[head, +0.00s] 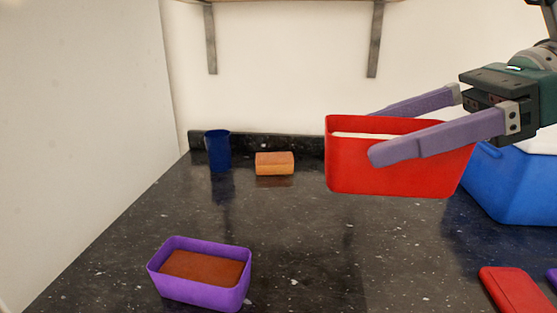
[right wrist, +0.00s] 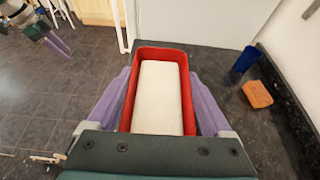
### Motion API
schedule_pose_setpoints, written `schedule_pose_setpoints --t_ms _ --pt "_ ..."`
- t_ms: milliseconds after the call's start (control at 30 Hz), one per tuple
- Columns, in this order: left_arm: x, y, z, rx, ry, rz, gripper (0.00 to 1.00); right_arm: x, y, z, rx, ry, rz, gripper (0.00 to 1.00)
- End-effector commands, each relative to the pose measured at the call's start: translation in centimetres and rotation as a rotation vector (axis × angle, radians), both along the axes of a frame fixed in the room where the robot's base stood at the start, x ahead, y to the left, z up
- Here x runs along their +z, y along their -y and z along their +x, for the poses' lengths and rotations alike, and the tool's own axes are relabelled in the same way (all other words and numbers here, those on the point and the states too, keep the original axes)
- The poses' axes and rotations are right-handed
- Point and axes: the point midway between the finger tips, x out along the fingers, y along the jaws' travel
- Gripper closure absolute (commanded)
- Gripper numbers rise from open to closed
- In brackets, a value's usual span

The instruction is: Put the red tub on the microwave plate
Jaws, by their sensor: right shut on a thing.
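The red tub (head: 350,178), with a white block or filling inside, is held by my right gripper (head: 374,134). Its purple fingers lie along the tub's two long sides. The tub looks level and raised above the dark counter. In the right wrist view the red tub (right wrist: 126,118) sits between the fingers of my right gripper (right wrist: 159,78). My left gripper (right wrist: 58,45) shows small at the upper left of that view, over the floor and apart from the tub. Its finger gap is too small to judge. No microwave plate shows in either view.
On the speckled dark counter (head: 290,250) stand a purple tub (head: 240,295) with brown contents, a blue cup (head: 217,150) and an orange-brown block (head: 274,164). A blue bin (head: 515,185) and a red lid-like piece (head: 515,292) are at the right. The counter's middle is clear.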

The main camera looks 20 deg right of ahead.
Motion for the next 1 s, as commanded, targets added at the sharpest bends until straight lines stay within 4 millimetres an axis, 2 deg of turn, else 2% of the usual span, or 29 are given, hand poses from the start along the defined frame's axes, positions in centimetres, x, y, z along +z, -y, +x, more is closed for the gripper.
schedule_pose_setpoints --t_ms 33,267,600,767,1000 --pt "0.2 0.0 0.0 0.001 0.0 0.0 0.56 0.8 0.0 0.0 0.001 0.005 -0.002 0.92" --pt "1.0 0.0 0.0 0.0 0.0 0.0 0.56 2.8 -0.6 -0.3 0.009 0.006 0.006 0.92" --pt "7.2 -0.1 0.0 -0.003 0.001 0.004 0.56 12.8 -5.0 -3.4 -0.001 0.021 0.01 0.92" --pt "9.8 -0.2 0.0 -0.005 0.0 0.007 0.56 16.4 -5.6 -4.4 -0.077 0.005 0.004 0.92" --pt "15.0 -0.3 0.0 -0.007 0.001 0.011 0.56 20.9 -5.5 -4.3 -0.069 0.0 0.0 0.92"
